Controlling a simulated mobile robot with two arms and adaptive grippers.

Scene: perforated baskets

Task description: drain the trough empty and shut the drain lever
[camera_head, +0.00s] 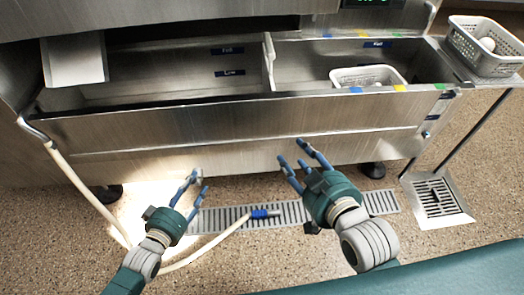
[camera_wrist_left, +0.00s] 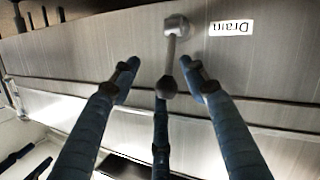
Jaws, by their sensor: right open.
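The steel trough (camera_head: 210,128) runs across the head view, split by a divider (camera_head: 268,62) into two compartments. Blue "Full" and "Low" labels mark the left compartment's back wall; no clear water surface shows there. The drain lever (camera_wrist_left: 172,50) shows in the left wrist view, next to an upside-down "Drain" label (camera_wrist_left: 231,27); its round knob lies between my left gripper's fingers (camera_wrist_left: 160,75). These are spread, with no clear grip. In the head view my left gripper (camera_head: 195,183) is low before the trough front. My right gripper (camera_head: 296,158) is open and empty beside the front panel.
A white perforated basket (camera_head: 345,77) sits in the right compartment. Another basket (camera_head: 463,42) stands on the right-hand shelf. A hose (camera_head: 72,180) with a blue nozzle (camera_head: 263,213) lies over the floor grate (camera_head: 215,220). A square floor drain (camera_head: 452,205) is at right.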

